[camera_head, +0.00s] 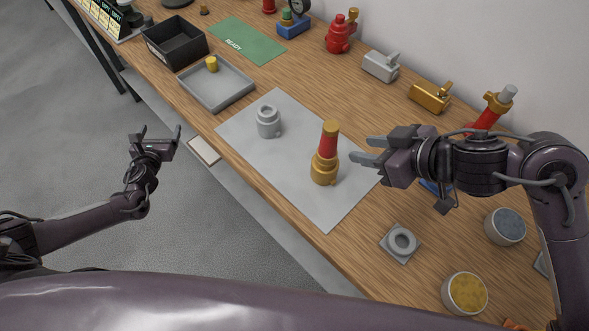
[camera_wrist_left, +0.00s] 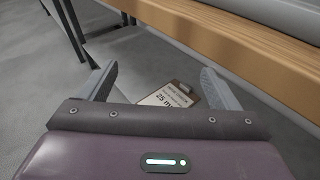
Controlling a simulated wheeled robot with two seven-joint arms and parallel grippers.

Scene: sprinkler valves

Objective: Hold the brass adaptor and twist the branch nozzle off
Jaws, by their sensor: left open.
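The branch nozzle (camera_head: 329,142), red with a brass tip, stands upright on the brass adaptor (camera_head: 323,173) on the grey mat. The two are joined as one piece. My right gripper (camera_head: 360,149) is just right of the nozzle, its fingers pointing left toward it. Its fingers are apart and hold nothing; a small gap to the nozzle seems to show. My left gripper (camera_head: 160,130) is open and empty, off the bench's front edge at the left. Its spread fingers also show in the left wrist view (camera_wrist_left: 158,76).
The grey mat (camera_head: 262,165) also holds a grey fitting (camera_head: 268,121). A grey tray (camera_head: 240,97) with a small brass part and a black bin (camera_head: 160,47) stand left.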

